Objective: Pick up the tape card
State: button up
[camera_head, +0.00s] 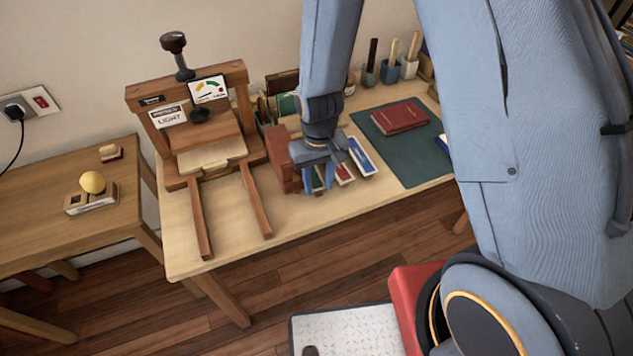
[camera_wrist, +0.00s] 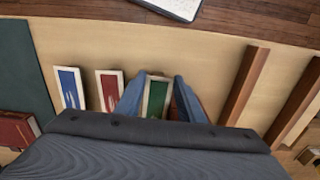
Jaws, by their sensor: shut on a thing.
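My gripper (camera_head: 318,188) points down over the front of the light wooden workbench. Its blue fingers (camera_wrist: 157,98) are shut on the sides of a white-edged card with a green face (camera_wrist: 155,98). In the head view the fingers and wrist mostly hide this card. I cannot tell whether it still touches the bench. A red-faced card (camera_head: 344,174) and a blue-faced card (camera_head: 361,156) lie beside it. The red (camera_wrist: 110,90) and blue (camera_wrist: 70,88) ones also show left of my fingers in the wrist view. No wording is readable, so I cannot tell which is the tape card.
A wooden press (camera_head: 190,115) with a dial and two rails stands left of my gripper. A reddish-brown block (camera_head: 284,172) is close on its left. A dark red book (camera_head: 400,117) lies on a green mat (camera_head: 410,155) at right. Tool cups (camera_head: 389,70) stand behind.

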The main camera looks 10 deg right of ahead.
jog(key=shift+w+d+r, duration=0.15)
notch_tip(320, 180, up, 6)
jog(key=shift+f+b, duration=0.15)
jog(key=shift+b, duration=0.85)
jog(key=shift+d+r, duration=0.1)
jog(key=shift+r, duration=0.3)
jog(key=w+d+b, duration=0.2)
jog(key=d, duration=0.7)
jog(key=w+d+b, duration=0.3)
jog(key=d, duration=0.6)
jog(key=shift+w+d, duration=0.15)
jog(key=shift+d, duration=0.2)
jog(key=shift+a+f, duration=0.1)
